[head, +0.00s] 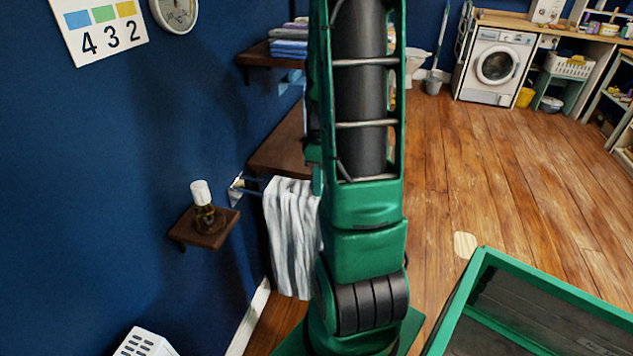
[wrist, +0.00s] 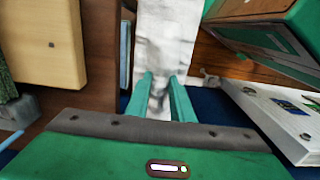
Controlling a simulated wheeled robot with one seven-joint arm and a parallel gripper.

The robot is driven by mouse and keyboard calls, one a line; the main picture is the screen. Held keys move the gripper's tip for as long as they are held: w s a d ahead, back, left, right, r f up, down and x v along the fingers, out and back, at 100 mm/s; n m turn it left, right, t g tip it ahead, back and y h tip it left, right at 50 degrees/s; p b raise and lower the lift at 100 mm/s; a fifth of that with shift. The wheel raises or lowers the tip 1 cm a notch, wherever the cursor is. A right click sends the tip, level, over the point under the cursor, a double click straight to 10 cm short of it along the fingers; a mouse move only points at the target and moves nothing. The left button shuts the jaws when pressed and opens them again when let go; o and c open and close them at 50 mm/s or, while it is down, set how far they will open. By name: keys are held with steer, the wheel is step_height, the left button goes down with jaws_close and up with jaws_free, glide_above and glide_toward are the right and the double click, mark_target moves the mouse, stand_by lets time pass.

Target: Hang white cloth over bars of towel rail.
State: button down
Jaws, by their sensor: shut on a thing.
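The white cloth (head: 291,240) hangs in long folds beside the blue wall, left of my arm in the head view. Its top edge is level with the bars of the towel rail (head: 252,187), which come out from a wall bracket. My arm hides the cloth's right side and the far part of the rail, so I cannot tell how fully it lies over the bars. In the wrist view my gripper (wrist: 161,77) is shut on the cloth (wrist: 166,40), which runs up between its two teal fingers. The head view hides my gripper behind my arm.
A small wooden shelf (head: 204,229) with a white-capped bottle (head: 203,205) stands out left of the rail. A dark wooden shelf (head: 282,146) is behind the cloth, and folded towels (head: 289,40) sit higher up. The wooden floor (head: 480,165) to the right is mostly clear.

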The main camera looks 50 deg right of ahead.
steer(key=shift+f, duration=0.65)
steer(key=c, duration=1.5)
jaws_free()
steer(key=shift+r, duration=4)
step_height(320, 180, up, 11)
steer(key=shift+w+f, duration=0.1)
steer(key=shift+f, duration=0.05)
